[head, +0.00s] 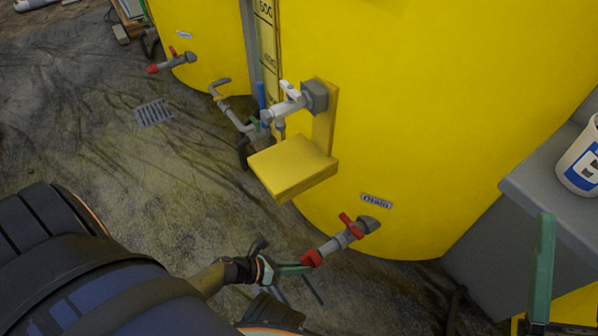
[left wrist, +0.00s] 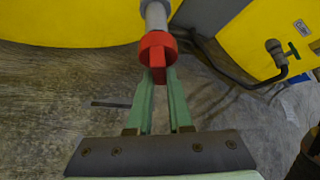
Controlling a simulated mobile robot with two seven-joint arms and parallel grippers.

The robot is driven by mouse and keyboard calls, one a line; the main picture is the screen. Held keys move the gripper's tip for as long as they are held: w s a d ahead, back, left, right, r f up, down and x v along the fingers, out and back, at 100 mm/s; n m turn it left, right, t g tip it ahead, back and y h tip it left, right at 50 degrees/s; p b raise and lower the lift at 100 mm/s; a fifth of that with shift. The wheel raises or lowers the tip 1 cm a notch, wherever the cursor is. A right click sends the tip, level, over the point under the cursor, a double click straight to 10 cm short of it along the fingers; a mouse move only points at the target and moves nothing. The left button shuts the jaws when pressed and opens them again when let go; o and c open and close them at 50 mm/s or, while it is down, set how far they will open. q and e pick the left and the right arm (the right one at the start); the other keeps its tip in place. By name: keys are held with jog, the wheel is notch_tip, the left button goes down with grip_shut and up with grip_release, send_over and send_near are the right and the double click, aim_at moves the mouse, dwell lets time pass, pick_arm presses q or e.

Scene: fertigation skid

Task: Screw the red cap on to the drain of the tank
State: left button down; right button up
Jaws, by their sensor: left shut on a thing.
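The yellow tank (head: 430,110) has a grey drain pipe (head: 330,246) low on its front, below a "Drain" label (head: 376,201). A red valve handle (head: 351,226) sits on this pipe. The red cap (head: 311,258) is at the pipe's open end, in line with it and seemingly touching; how far it is threaded cannot be seen. My left gripper (head: 295,268) is shut on the cap. In the left wrist view the green fingers (left wrist: 160,85) pinch the tab of the red cap (left wrist: 157,48). My right gripper (head: 543,270) is partly visible at the lower right, away from the drain.
A yellow shelf (head: 293,167) with a grey tap (head: 290,100) juts out above the drain. A grey bench (head: 545,175) with a white and blue container (head: 580,165) stands at right. A second yellow tank (head: 205,45) with its own red-ended drain is behind left. The floor at left is mostly clear.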

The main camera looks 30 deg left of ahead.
pick_arm(q)
jog(key=shift+w+d, duration=0.2)
jog(key=shift+w, duration=0.3)
dwell(1.4)
